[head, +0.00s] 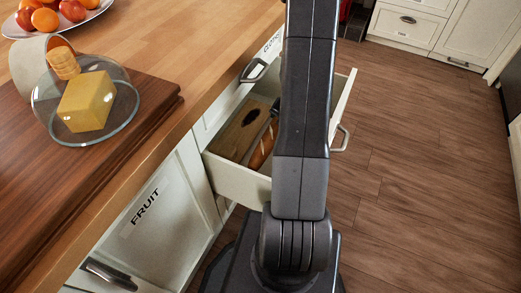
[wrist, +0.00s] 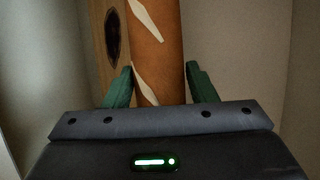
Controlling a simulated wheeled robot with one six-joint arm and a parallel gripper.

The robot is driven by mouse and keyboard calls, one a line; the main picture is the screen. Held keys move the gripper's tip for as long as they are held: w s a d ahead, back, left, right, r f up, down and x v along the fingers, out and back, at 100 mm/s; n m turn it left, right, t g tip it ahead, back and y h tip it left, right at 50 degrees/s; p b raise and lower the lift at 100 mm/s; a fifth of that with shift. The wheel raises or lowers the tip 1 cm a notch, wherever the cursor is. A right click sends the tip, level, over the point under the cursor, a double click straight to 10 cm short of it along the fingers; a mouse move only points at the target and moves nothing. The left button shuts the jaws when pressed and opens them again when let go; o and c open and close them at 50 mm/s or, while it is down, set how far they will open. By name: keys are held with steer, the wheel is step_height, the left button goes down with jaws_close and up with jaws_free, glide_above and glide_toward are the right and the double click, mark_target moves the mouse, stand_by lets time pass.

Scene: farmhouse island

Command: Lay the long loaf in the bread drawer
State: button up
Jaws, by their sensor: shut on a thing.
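The long loaf (head: 262,147), brown with pale slashes, shows partly beside my arm, inside the outline of the open drawer (head: 237,182). In the wrist view the loaf (wrist: 155,45) runs lengthwise between the green fingers of my gripper (wrist: 156,82), which is shut on it. My arm hides most of the gripper and part of the loaf in the head view. I cannot tell whether the loaf touches the drawer floor.
A wooden board (head: 236,135) with a dark oval lies in the drawer, left of the loaf. On the counter (head: 200,65) stand a dark board (head: 125,135), a glass dome with yellow cheese (head: 87,101) and a fruit plate (head: 98,9). A FRUIT door (head: 150,225) is below. Floor at right is clear.

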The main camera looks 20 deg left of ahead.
step_height(320, 180, down, 3)
steer(key=shift+w+a+f+b, duration=0.1)
steer(key=shift+w+f+b, duration=0.05)
steer(key=shift+b, duration=0.9)
step_height(320, 180, down, 10)
steer(key=b, duration=0.8)
steer(key=shift+r, duration=0.25)
steer(key=shift+f, duration=0.1)
steer(key=o, duration=1.1)
steer(key=shift+r, duration=0.4)
steer(key=p+v, duration=0.5)
steer(key=v, duration=0.6)
steer(key=shift+r+p, duration=0.2)
steer(key=shift+p, duration=0.1)
